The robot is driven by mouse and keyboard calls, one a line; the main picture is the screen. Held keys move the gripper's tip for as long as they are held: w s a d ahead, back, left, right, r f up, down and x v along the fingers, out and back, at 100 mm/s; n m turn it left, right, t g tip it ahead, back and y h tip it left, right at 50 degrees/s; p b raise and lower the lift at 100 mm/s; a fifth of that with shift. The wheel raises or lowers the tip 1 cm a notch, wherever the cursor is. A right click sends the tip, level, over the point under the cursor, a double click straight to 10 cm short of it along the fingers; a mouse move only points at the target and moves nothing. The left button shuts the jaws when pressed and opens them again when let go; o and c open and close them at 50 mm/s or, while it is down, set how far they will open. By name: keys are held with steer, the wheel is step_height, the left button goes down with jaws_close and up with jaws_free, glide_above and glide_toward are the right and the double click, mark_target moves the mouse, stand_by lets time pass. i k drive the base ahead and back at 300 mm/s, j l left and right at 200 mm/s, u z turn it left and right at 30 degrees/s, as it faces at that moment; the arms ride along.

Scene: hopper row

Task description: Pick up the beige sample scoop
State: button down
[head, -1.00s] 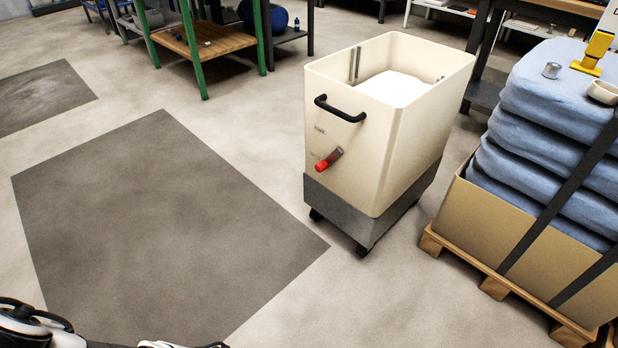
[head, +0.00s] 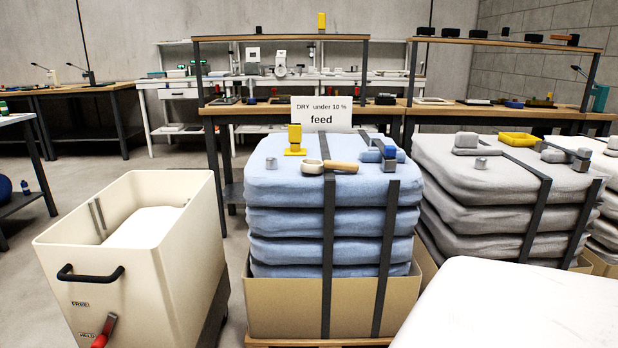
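The beige sample scoop (head: 313,166) lies on top of the stack of blue sacks (head: 270,182) in the middle of the head view. It has a round, shallow pale bowl at the left and a wooden-coloured handle pointing right. A dark strap runs down the stack just below the scoop. My gripper is not in view, so its state and its distance from the scoop are not shown.
Close to the scoop are a yellow upright piece (head: 294,139), a small grey cylinder (head: 271,163), a blue-grey tool (head: 384,152) and a "feed" sign (head: 322,115). A cream hopper cart (head: 120,262) stands left. Grey sacks (head: 450,181) stand right.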

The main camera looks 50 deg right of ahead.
mark_target(330, 167)
steer(key=z, duration=2.75)
